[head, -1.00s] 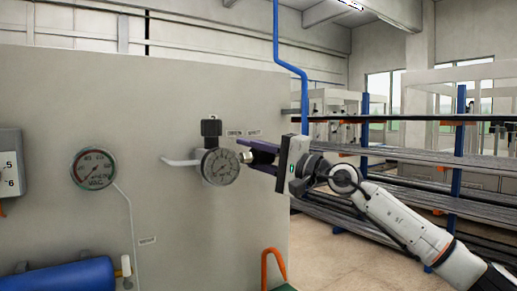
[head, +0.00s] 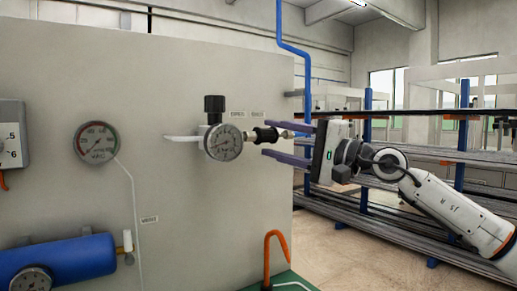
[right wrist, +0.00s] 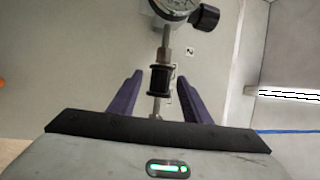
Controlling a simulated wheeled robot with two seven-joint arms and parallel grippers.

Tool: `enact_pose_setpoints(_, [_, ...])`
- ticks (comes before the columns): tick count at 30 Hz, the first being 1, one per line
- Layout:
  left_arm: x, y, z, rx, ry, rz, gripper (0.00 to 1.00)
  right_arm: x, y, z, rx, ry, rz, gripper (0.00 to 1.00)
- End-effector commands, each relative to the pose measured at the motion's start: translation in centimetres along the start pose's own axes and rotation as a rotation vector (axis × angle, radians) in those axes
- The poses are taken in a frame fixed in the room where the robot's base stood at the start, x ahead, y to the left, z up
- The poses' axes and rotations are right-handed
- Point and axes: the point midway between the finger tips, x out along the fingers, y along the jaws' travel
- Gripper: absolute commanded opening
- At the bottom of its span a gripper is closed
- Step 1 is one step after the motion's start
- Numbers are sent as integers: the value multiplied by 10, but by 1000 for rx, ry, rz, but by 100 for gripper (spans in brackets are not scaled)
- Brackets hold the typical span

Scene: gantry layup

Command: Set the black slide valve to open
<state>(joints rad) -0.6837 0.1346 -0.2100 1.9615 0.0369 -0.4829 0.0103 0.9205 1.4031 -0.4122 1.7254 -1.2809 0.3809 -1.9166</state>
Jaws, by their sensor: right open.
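The black slide valve (head: 265,135) is a ribbed black sleeve on a thin metal line to the right of a round pressure gauge (head: 223,142). In the right wrist view the sleeve (right wrist: 160,80) lies between the fingers, with clear gaps on both sides. My right gripper (head: 268,140) is open, its purple fingers reaching in from the right, one above and one below the line. In the right wrist view the gripper (right wrist: 161,76) holds nothing. Small labels (head: 247,114) sit above the valve, too small to read. My left gripper is not in view.
A black knob (head: 214,105) stands above the gauge on the grey panel (head: 180,220). A vacuum gauge (head: 97,142) and blue cylinder (head: 70,262) are at left. An orange hook (head: 273,250) stands below the gripper. Pipe racks (head: 400,180) stand behind my right arm.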

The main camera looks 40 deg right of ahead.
Motion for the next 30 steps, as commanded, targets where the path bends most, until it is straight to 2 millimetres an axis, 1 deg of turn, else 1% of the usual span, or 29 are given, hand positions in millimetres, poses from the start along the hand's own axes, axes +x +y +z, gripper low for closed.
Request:
enact_pose_setpoints(1, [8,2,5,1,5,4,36,-9,8,0,-3,2,3,44])
enact_pose_setpoints(3, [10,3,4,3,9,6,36,-16,6,0,-2,2,2,44])
enact_pose_setpoints(7, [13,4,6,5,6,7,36,-24,3,1,-1,-1,1,44])
enact_pose_setpoints(14, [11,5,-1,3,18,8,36,-26,0,1,0,-2,0,44])
enact_pose_setpoints(30, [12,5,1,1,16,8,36,-26,-1,1,0,-2,-1,44])
